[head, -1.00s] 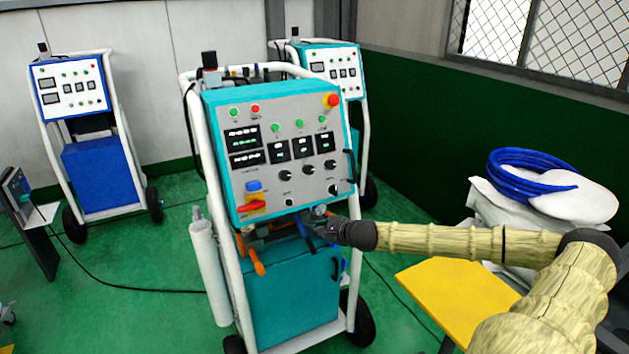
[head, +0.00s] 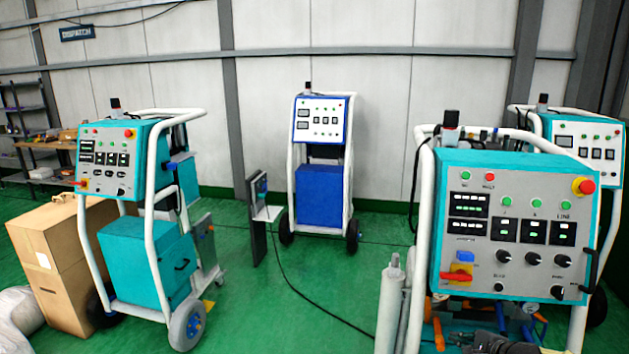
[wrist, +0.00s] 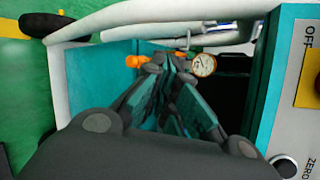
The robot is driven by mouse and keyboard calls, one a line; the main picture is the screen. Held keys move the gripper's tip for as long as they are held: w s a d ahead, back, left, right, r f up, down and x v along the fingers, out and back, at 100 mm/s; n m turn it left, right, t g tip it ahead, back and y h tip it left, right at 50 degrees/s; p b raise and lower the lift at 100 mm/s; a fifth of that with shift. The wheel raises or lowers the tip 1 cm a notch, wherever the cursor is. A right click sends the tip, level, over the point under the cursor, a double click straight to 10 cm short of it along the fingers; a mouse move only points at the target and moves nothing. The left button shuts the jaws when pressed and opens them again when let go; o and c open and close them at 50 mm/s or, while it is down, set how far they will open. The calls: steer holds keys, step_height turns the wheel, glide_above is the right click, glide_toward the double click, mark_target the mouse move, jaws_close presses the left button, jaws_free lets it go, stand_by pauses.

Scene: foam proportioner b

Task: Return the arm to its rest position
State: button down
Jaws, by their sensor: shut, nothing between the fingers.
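My gripper (head: 490,343) shows only in part at the bottom edge of the head view, below the control panel of the near teal proportioner (head: 480,235). Most of my arm is out of that view. In the wrist view my gripper (wrist: 172,68) has its dark fingers together, with nothing between them. They point at the area under the panel, close to a round gauge (wrist: 203,65) and an orange valve handle (wrist: 134,62). I cannot tell whether the fingertips touch any of these parts.
The cart's white tube frame (wrist: 160,15) and the panel edge (wrist: 262,85) lie close around my gripper. A blue machine (head: 322,180) stands behind, another teal one (head: 145,255) at the left beside cardboard boxes (head: 60,260). Open green floor (head: 270,310) lies between.

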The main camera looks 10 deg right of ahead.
steer(key=s+a+f+n+g+y, duration=0.1)
steer(key=a+f+n, duration=0.2)
steer(key=a, duration=0.5)
steer(key=s+a+f+n+g+y, duration=0.15)
steer(key=a+f, duration=0.25)
steer(key=a, duration=0.5)
steer(key=s+a+f+n+g, duration=0.3)
steer(key=s+a+f+n, duration=0.35)
steer(key=a, duration=0.55)
steer(key=s+a+f+n+g, duration=0.2)
steer(key=s+a+f+n, duration=0.1)
steer(key=s, duration=0.4)
steer(key=s+a+f+n+g, duration=0.2)
steer(key=s+f, duration=0.1)
steer(key=s, duration=0.3)
steer(key=s+d+f+n+g+h, duration=0.1)
steer(key=s+d+n+g+h, duration=0.1)
steer(key=s+n, duration=0.5)
steer(key=shift+s+d+h+b, duration=0.3)
steer(key=shift+s+h, duration=0.25)
steer(key=shift+s, duration=2.05)
steer(key=shift+f, duration=0.1)
